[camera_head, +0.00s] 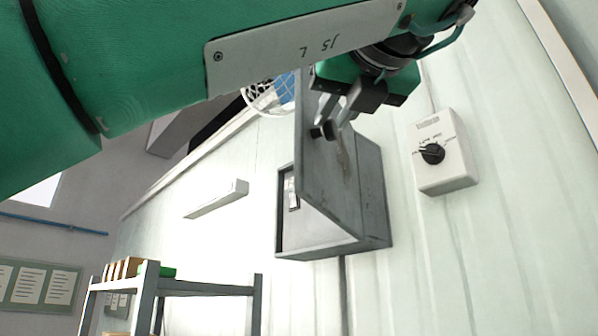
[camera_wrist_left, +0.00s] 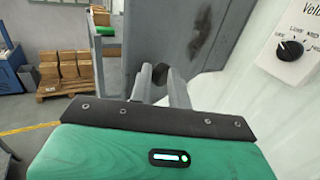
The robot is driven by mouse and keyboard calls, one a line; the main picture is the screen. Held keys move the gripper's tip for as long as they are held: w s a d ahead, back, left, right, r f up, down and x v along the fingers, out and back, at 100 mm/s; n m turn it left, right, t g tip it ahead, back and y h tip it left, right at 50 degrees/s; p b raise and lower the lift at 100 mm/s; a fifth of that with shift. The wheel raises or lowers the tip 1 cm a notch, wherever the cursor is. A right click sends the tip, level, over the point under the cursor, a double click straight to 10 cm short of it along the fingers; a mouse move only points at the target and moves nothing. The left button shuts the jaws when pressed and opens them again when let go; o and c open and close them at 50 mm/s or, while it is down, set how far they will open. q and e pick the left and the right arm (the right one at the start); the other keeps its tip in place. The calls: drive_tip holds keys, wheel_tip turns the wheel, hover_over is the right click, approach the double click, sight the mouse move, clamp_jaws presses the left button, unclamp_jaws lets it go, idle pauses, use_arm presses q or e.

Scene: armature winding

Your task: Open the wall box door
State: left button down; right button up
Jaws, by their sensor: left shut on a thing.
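The grey wall box (camera_head: 373,195) is mounted on the pale wall. Its door (camera_head: 325,170) stands swung out from the box, and part of the inside shows at the left. My left gripper (camera_head: 328,128) is shut on the dark door knob (camera_head: 318,132) on the door's face. In the left wrist view the fingers (camera_wrist_left: 162,85) close around the knob (camera_wrist_left: 160,73), with the door (camera_wrist_left: 185,40) just beyond. My left arm covers the top of the head view and hides the upper part of the box. My right gripper is not in view.
A white switch box with a black rotary knob (camera_head: 443,152) is on the wall to the right. A grey shelf rack (camera_head: 205,288) stands at the lower left. Stacked cartons (camera_wrist_left: 66,68) on a pallet show in the left wrist view.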

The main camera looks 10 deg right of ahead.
use_arm(q)
drive_tip(key=shift+w+r, duration=0.1)
drive_tip(key=shift+w, duration=0.2)
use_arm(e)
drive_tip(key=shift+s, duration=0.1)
use_arm(q)
drive_tip(key=c, duration=1.7)
unclamp_jaws()
drive_tip(key=shift+a, duration=0.1)
drive_tip(key=shift+c, duration=0.2)
drive_tip(key=o, duration=0.6)
drive_tip(key=shift+w+d+f, duration=0.25)
drive_tip(key=shift+w+d, duration=0.3)
drive_tip(key=shift+w, duration=0.25)
drive_tip(key=shift+o, duration=0.2)
drive_tip(key=shift+s+a, duration=0.15)
drive_tip(key=shift+d+f, duration=0.1)
drive_tip(key=shift+d, duration=0.1)
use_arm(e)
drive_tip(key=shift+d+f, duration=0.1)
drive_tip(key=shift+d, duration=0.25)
use_arm(q)
drive_tip(key=shift+s, duration=0.1)
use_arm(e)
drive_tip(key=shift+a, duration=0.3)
